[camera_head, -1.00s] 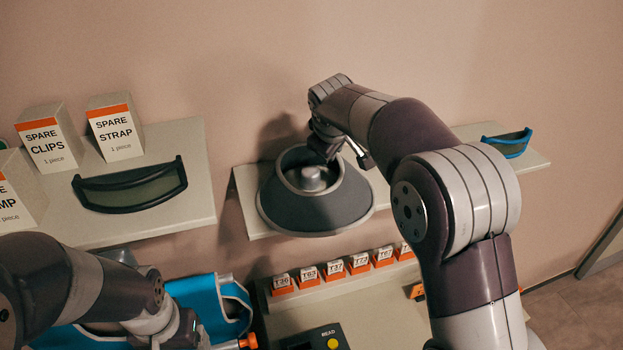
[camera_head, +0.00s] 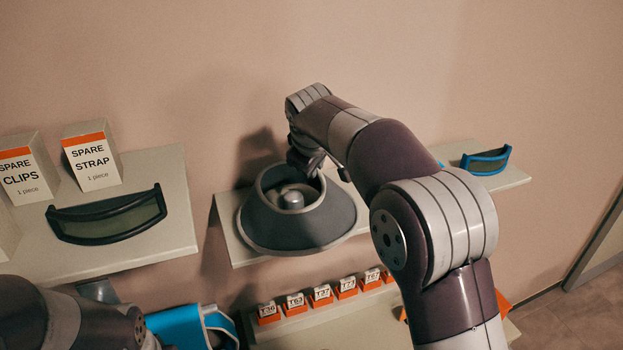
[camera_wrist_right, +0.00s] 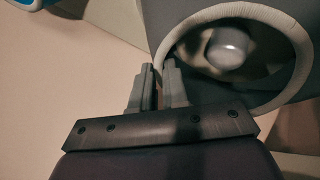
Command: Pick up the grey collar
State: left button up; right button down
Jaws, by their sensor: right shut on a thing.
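The grey collar (camera_head: 300,229) is a dark cone with a pale rim around its top opening. It sits on the middle shelf (camera_head: 228,229), around a light grey post (camera_head: 292,197). My right gripper (camera_head: 311,171) is at the back right of the collar's rim in the head view. In the right wrist view my right gripper (camera_wrist_right: 161,72) has its fingers close together on the rim of the grey collar (camera_wrist_right: 180,32), with the round post top beside them. My left arm shows at the lower left, but its gripper is out of view.
A left shelf (camera_head: 170,185) holds a black-framed visor (camera_head: 110,217), a spare strap box (camera_head: 92,160) and a spare clips box (camera_head: 25,172). A blue-framed visor (camera_head: 486,160) lies at the right. Orange-based tags (camera_head: 321,297) line up below the collar.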

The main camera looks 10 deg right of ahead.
jog(key=d+r, duration=0.2)
jog(key=r, duration=0.1)
jog(key=shift+w+d+r, duration=0.1)
jog(key=shift+d+r, duration=0.1)
jog(key=shift+d, duration=0.05)
jog(key=d+r+p, duration=0.4)
jog(key=d+r, duration=0.1)
jog(key=d, duration=0.4)
jog(key=shift+s+d+r, duration=0.15)
jog(key=shift+s+r, duration=0.05)
jog(key=shift+r, duration=0.1)
